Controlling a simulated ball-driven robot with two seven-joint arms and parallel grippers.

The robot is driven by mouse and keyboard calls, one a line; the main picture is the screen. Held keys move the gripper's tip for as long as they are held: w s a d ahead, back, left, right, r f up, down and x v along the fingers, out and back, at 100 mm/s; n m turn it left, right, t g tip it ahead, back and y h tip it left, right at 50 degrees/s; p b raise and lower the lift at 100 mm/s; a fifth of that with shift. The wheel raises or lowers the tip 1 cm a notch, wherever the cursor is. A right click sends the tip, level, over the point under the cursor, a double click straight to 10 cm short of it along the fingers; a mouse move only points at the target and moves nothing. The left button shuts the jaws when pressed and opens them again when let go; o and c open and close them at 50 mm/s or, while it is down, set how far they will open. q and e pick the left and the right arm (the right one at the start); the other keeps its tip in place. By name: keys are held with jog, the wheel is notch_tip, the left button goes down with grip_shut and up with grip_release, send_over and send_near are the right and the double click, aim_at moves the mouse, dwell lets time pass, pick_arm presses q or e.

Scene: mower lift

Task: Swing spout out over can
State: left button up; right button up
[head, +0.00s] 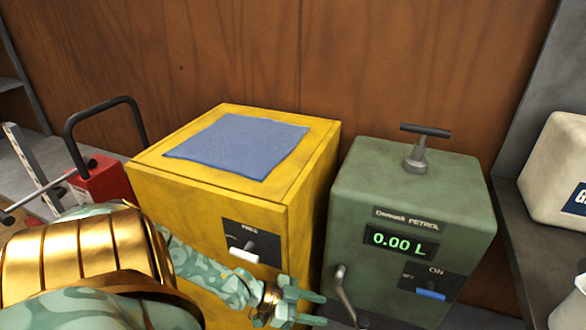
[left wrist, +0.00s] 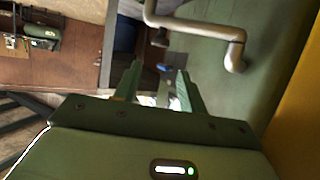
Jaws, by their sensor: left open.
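The green petrol pump (head: 375,215) stands at the right, its display reading 0.00 L. Its bent metal spout (head: 345,292) hangs at the front left, and in the left wrist view (left wrist: 205,28) it runs just beyond and right of the fingers. My left gripper (head: 325,308) is open and empty, left of and slightly below the spout, apart from it. The fingers also show in the left wrist view (left wrist: 158,70). I cannot make out a can under the spout; a dark blue shape behind the fingers is unclear. My right gripper is not in view.
A yellow cabinet (head: 180,200) with a blue cloth (head: 237,145) on top stands close left of the pump. The pump has a T-handle (head: 418,155) and a blue switch (head: 430,295). A white container (head: 560,165) stands at the right, a red thing (head: 105,182) at the left.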

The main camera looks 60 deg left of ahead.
pick_arm(q)
jog(key=p+v, duration=0.1)
jog(key=v, duration=0.3)
jog(key=shift+s+a, duration=0.2)
jog(key=shift+a, duration=0.05)
